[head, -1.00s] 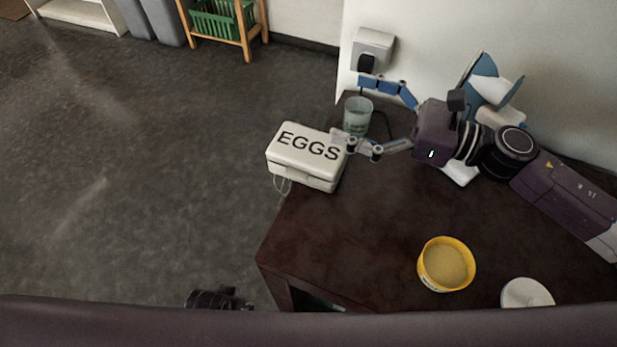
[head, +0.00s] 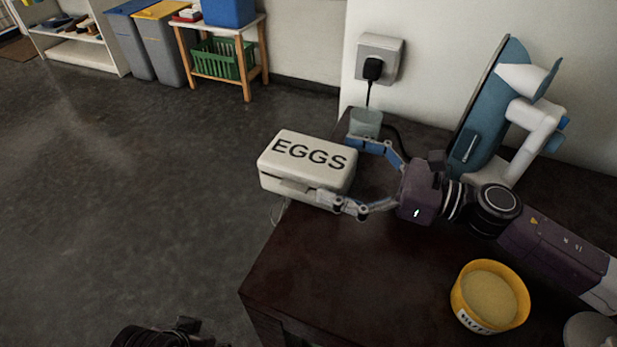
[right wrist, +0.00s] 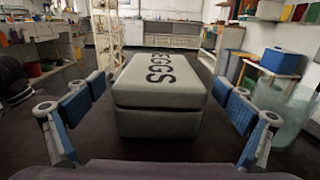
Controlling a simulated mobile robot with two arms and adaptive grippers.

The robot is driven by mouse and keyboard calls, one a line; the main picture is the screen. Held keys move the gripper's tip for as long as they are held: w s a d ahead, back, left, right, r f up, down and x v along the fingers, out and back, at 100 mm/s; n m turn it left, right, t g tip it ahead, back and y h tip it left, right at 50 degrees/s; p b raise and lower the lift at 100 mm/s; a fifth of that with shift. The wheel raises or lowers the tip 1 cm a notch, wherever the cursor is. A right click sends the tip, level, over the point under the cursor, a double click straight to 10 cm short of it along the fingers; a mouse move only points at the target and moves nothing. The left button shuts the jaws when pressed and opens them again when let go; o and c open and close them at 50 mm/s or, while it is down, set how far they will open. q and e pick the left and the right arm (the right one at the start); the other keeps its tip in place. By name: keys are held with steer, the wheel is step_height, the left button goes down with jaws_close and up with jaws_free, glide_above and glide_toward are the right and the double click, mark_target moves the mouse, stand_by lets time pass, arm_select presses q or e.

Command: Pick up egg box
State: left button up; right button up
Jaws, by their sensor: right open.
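The egg box (head: 300,165) is a white lidded box with "EGGS" in black on top. It sits at the far-left corner of the dark table, close to the edge. In the right wrist view the egg box (right wrist: 160,95) stands centred between the two fingers. My right gripper (head: 355,178) is open, with one finger at the box's near right corner and the other by its far right side. The right wrist view shows the right gripper (right wrist: 158,105) with a finger on each side of the box and gaps beside it.
A clear cup (head: 366,124) stands right behind the far finger; it also shows in the right wrist view (right wrist: 287,110). A yellow tub (head: 489,297) is at the table's front right. A blue and white device (head: 505,110) stands behind my right arm. A socket with a plug (head: 380,60) is on the wall.

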mark_target(309, 154)
steer(key=shift+p+x, duration=0.35)
steer(key=shift+x, duration=2.45)
steer(key=shift+c, duration=0.4)
steer(key=c, duration=2)
